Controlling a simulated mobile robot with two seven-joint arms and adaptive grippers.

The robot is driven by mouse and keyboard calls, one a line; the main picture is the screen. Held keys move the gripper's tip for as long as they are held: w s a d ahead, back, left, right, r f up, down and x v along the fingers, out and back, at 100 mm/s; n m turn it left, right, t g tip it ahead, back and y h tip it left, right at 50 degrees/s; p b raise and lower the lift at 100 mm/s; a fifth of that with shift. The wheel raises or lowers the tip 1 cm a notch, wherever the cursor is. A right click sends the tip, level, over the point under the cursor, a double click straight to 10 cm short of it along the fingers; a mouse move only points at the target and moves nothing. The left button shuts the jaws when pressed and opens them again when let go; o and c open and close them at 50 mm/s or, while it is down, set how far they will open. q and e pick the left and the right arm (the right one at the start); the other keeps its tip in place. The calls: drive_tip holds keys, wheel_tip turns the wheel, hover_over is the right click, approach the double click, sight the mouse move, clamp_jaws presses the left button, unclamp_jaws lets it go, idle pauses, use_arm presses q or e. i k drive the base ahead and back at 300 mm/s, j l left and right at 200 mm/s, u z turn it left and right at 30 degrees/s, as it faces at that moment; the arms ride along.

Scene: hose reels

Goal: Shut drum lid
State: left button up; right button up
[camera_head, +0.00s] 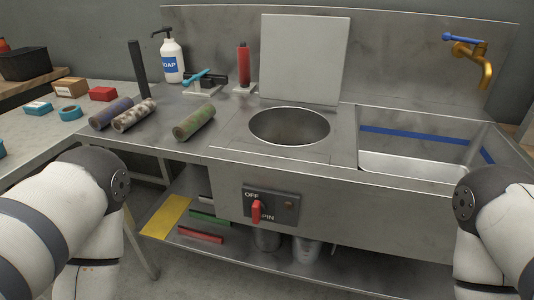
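The drum is a round dark opening (289,126) set in the steel counter, in the middle of the head view. Its lid, a flat light-grey square panel (304,58), stands raised behind the opening, leaning slightly back against the splashback. A control box (270,206) with OFF and SPIN labels and a red switch handle (256,211) is on the counter's front below the drum. My two white arms show at the lower left and lower right. Neither gripper is in view.
Rolled cylinders (194,122) lie left of the drum. A soap bottle (172,58) and a red bottle (243,65) stand behind. A sink (420,150) with a brass tap (470,52) is at right. The counter around the opening is clear.

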sight(303, 58)
drive_tip(key=i+l+u, duration=0.2)
drive_tip(key=u, duration=0.25)
drive_tip(key=i+l+u, duration=0.15)
drive_tip(key=l+u, duration=0.7)
drive_tip(key=i+j, duration=0.05)
